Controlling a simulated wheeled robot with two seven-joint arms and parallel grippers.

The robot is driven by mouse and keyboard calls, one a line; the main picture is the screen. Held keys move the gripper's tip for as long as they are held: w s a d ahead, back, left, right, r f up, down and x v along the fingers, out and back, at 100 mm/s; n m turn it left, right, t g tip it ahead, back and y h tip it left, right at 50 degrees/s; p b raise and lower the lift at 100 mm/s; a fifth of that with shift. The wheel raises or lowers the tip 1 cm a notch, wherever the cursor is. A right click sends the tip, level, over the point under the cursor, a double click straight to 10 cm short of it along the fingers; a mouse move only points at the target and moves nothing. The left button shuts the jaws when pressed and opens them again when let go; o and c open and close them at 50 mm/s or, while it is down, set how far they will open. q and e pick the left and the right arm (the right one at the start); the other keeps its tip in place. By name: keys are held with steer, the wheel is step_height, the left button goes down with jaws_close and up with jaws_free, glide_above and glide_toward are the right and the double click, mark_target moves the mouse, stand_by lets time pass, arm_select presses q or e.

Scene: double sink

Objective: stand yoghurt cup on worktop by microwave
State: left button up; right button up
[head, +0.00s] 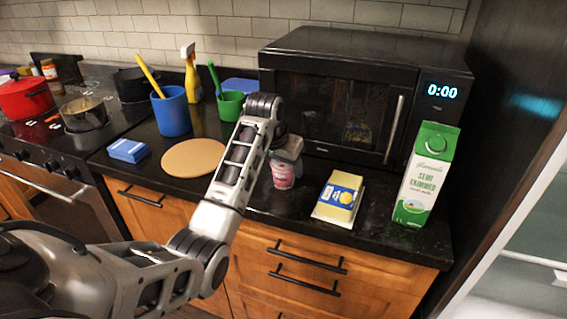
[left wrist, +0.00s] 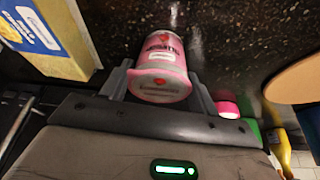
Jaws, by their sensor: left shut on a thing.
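The yoghurt cup (head: 283,174), white and pink, is upright at the worktop (head: 265,207), in front of the black microwave (head: 327,103). I cannot tell whether its base touches the surface. My left gripper (head: 288,152) is shut on the cup from above and behind my arm link, which hides part of it. In the left wrist view the cup (left wrist: 162,66) sits between the two fingers of the left gripper (left wrist: 160,88). My right gripper is not in view.
A yellow butter pack (head: 339,195) lies right of the cup, with a green-and-white milk carton (head: 426,175) beyond it. A round board (head: 193,158), blue cup (head: 171,112), green cup (head: 231,105) and blue box (head: 128,150) are to the left. The worktop's front edge is close.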

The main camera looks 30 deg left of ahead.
arm_select(q)
steer(key=o, duration=1.1)
steer(key=shift+f, duration=0.1)
steer(key=shift+r, duration=0.35)
steer(key=shift+b+v, duration=0.3)
steer(key=shift+v, duration=5.6)
